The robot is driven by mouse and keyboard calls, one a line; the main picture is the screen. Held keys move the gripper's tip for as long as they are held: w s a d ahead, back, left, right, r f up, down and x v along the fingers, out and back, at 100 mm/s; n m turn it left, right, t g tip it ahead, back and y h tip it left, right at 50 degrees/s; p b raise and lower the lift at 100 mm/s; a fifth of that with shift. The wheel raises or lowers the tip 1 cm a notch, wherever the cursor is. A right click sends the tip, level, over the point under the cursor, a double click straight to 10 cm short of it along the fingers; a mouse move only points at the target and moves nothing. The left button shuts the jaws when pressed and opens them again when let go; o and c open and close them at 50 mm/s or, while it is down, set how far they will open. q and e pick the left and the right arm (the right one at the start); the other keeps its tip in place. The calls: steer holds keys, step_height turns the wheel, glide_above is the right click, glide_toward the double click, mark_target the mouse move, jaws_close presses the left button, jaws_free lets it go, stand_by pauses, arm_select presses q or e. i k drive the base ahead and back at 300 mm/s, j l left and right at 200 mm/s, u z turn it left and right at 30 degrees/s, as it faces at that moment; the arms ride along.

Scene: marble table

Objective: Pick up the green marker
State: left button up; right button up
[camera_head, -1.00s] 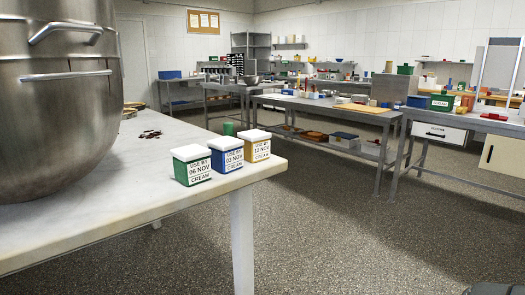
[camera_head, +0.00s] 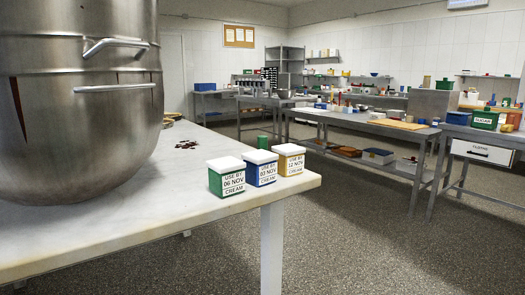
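No thing that I can clearly tell is a green marker shows. A small green cylinder (camera_head: 262,142) stands upright on the marble table (camera_head: 120,231), partly hidden behind the tubs; I cannot tell what it is. A green cream tub (camera_head: 227,183) labelled 06 NOV, a blue one (camera_head: 261,173) labelled 03 NOV and a yellow one (camera_head: 291,165) labelled 12 NOV stand in a row near the table's right corner. All have white lids. Neither of my grippers is in view.
A large steel mixing bowl (camera_head: 85,110) fills the left of the table. Dark bits (camera_head: 187,145) lie behind the tubs. The front strip of the table is clear. Steel benches (camera_head: 360,120) with many items stand across an open speckled floor (camera_head: 370,240).

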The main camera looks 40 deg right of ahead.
mark_target(261, 139)
steer(key=i+l+u, duration=0.15)
steer(key=l+u, duration=0.15)
steer(key=l, duration=0.7)
steer(key=l+u, duration=0.3)
steer(key=l, duration=0.7)
steer(key=i, duration=0.05)
